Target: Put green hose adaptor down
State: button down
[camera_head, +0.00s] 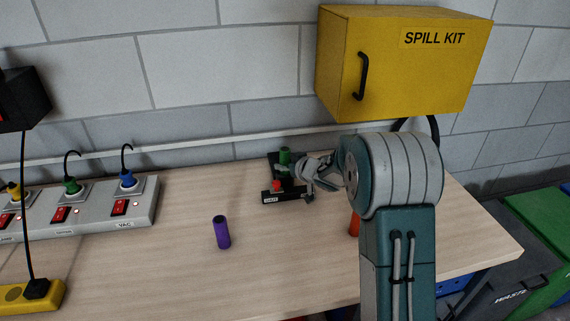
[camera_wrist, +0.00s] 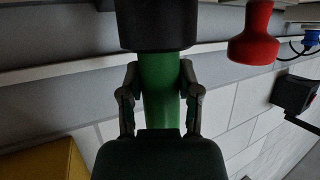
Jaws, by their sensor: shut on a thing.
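The green hose adaptor (camera_head: 285,156) stands upright at the black holder (camera_head: 268,162) near the back of the bench. In the wrist view the green adaptor (camera_wrist: 160,85) is between both fingers, with a dark collar (camera_wrist: 158,22) at its upper end in the picture. My gripper (camera_head: 288,172) reaches in from the right and is shut on the adaptor; it also fills the wrist view (camera_wrist: 160,100). I cannot tell whether the adaptor touches the holder. A red piece (camera_head: 277,186) is at the holder's front and shows in the wrist view (camera_wrist: 254,38).
A purple cylinder (camera_head: 222,232) stands on the open bench. A socket strip with red switches (camera_head: 62,215) lies left. The yellow spill kit cabinet (camera_head: 400,62) hangs above. The front middle bench is clear.

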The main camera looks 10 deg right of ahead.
jog(key=shift+f, duration=0.5)
jog(key=shift+c, duration=1.5)
grip_release()
